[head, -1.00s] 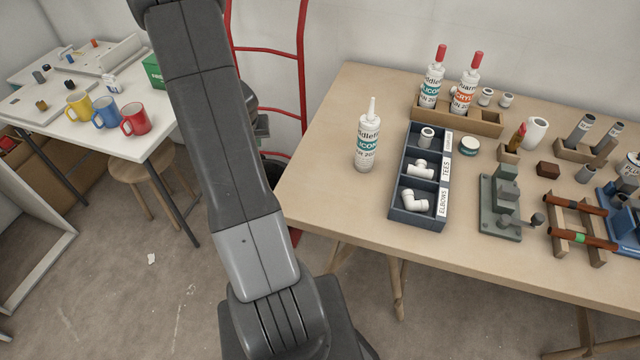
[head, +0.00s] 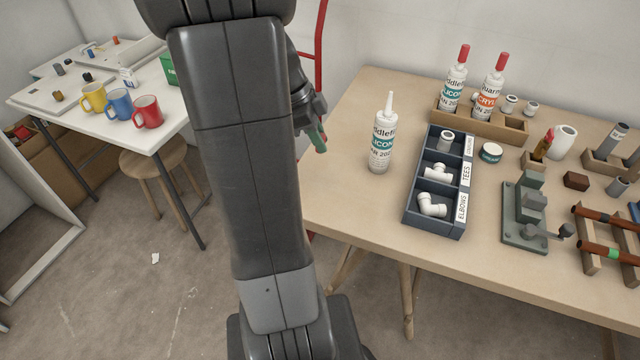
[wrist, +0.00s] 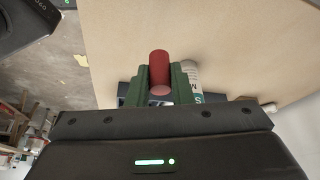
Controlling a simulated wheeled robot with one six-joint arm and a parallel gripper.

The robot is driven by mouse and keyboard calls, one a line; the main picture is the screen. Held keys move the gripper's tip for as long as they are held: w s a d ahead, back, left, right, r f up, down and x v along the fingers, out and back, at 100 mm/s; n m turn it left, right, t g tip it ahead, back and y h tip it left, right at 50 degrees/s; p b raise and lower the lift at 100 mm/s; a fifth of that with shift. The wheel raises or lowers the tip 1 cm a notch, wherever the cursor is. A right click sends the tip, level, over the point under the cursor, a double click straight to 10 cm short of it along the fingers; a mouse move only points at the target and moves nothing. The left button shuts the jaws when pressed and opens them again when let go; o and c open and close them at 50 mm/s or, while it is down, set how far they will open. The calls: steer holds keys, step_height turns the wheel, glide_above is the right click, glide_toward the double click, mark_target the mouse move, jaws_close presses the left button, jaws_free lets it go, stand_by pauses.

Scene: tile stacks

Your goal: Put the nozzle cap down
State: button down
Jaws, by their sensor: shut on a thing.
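The nozzle cap (wrist: 159,66) is a red cylinder between the green fingers of my gripper (wrist: 158,86) in the wrist view. My gripper is shut on it. In the head view my gripper (head: 318,140) hangs in the air at the left edge of the wooden table (head: 340,200), left of the uncapped white tube, and the cap cannot be made out there. The uncapped white tube (head: 382,150) stands upright on the table with its bare nozzle pointing up. It shows partly behind the right finger in the wrist view (wrist: 192,76).
A dark divided box (head: 411,200) with pipe fittings stands right of the tube. A wooden rack (head: 515,129) behind it holds two red-capped tubes. A grey clamp-like device (head: 525,215) is further right. The table's left part, around the tube, is bare.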

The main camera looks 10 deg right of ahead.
steer(key=shift+f+n, duration=0.1)
steer(key=shift+n, duration=0.2)
step_height(320, 180, down, 10)
steer(key=shift+r+b, duration=0.1)
steer(key=shift+b, duration=0.25)
steer(key=c, duration=1.3)
jaws_free()
steer(key=shift+r, duration=0.15)
steer(key=s+p+v, duration=0.1)
steer(key=v, duration=1)
steer(key=shift+w+a+r, duration=0.3)
steer(key=shift+w+r, duration=0.05)
steer(key=shift+w, duration=0.05)
